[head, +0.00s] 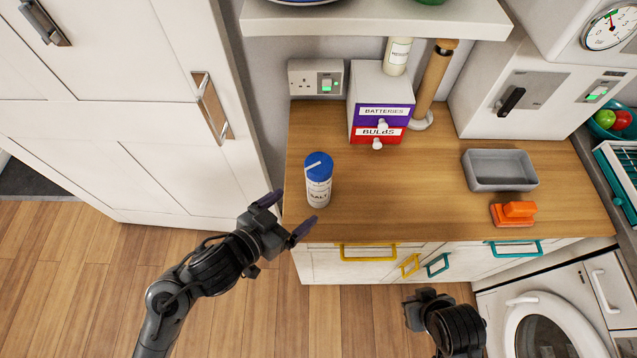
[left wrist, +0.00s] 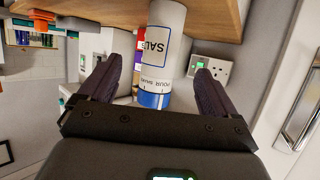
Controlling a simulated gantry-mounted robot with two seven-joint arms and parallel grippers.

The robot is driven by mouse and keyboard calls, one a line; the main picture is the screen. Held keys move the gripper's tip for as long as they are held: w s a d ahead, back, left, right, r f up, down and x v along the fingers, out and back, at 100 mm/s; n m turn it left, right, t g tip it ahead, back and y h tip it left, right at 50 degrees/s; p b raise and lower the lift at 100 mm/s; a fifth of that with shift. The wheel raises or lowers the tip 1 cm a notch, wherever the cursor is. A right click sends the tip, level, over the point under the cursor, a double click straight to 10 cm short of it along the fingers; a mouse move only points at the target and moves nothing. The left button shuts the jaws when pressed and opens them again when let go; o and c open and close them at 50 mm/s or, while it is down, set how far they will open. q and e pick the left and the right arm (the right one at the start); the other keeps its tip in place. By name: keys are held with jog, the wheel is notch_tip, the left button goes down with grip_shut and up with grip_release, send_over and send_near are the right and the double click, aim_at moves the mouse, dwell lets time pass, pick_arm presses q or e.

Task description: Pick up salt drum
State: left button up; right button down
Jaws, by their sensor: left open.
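The salt drum (head: 318,182) is a white cylinder with a blue lid and a "SALT" label. It stands upright on the wooden counter (head: 400,190), near its left front corner. My left gripper (head: 286,215) is open and empty, just left of and in front of the drum. In the left wrist view the drum (left wrist: 158,55) appears upside down, beyond and between the two open fingers (left wrist: 168,88); it looks apart from them. My right gripper (head: 425,300) is low in front of the drawers, and its fingers cannot be made out.
Small drawers (head: 380,105) labelled BATTERIES and BULBS stand at the back, beside a wooden roller (head: 432,80). A grey tray (head: 500,170) and an orange brush (head: 513,213) lie to the right. A tall white cupboard (head: 130,120) borders the left. The counter's middle is clear.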

aim_at(318, 164)
pick_arm(q)
jog(key=x, duration=0.4)
jog(key=shift+d+r, duration=0.1)
jog(key=shift+r, duration=0.05)
jog(key=shift+x, duration=3.3)
jog(key=shift+w+r, duration=0.1)
jog(key=shift+w, duration=0.05)
jog(key=c, duration=1.2)
notch_tip(318, 164, up, 10)
jog(key=shift+r, duration=0.1)
